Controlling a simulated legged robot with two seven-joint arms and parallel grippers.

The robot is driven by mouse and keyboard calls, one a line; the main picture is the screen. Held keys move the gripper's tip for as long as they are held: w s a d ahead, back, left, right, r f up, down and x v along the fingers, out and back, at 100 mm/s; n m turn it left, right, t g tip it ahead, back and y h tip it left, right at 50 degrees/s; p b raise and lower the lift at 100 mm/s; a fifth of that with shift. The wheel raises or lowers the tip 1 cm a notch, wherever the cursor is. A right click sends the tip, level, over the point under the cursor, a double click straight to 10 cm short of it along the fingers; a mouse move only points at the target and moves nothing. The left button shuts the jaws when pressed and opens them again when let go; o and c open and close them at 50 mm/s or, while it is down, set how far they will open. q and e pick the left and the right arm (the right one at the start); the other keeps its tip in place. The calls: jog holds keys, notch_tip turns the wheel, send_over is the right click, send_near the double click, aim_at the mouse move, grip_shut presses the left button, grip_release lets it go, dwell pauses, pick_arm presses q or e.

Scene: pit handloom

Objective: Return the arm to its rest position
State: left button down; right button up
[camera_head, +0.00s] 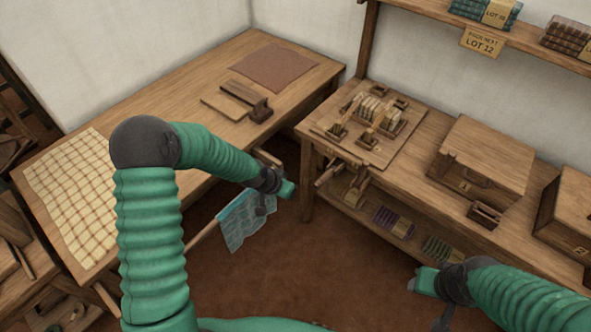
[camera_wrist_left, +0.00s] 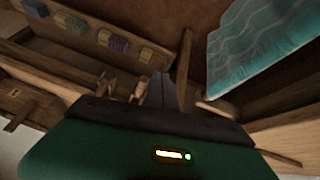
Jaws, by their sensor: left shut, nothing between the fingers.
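My left arm (camera_head: 150,225), green and ribbed, comes in from the left and bends at a dark elbow. Its gripper (camera_head: 287,189) is over the open floor between the two benches. It is shut and empty; its dark fingers (camera_wrist_left: 166,92) show in the left wrist view. A teal patterned cloth (camera_head: 247,222) hangs just below and left of the gripper in the head view, and it also shows in the left wrist view (camera_wrist_left: 262,45). My right gripper (camera_head: 424,283) is at lower right, and its finger gap is too small to judge.
The left table (camera_head: 190,110) carries a checked cloth (camera_head: 75,190), a brown mat (camera_head: 273,67) and wooden blocks. The right bench (camera_head: 415,160) holds a fixture board (camera_head: 350,112) and wooden boxes (camera_head: 482,155), with yarn bundles (camera_head: 393,221) on its lower shelf. Brown floor (camera_head: 320,265) is clear.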

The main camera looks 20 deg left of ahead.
pick_arm(q)
jog(key=s+r+g, duration=0.1)
jog(key=s+r, duration=0.3)
jog(key=s, duration=0.3)
jog(key=s+r+n+y+p, duration=0.1)
jog(key=s+r, duration=0.3)
jog(key=s, duration=0.3)
jog(key=s+d+r+n+g+y, duration=0.1)
jog(key=s+r, duration=0.3)
jog(key=s, duration=0.3)
jog(key=shift+s+r+g+p, duration=0.3)
jog(key=shift+r, duration=0.1)
jog(key=shift+a, duration=0.1)
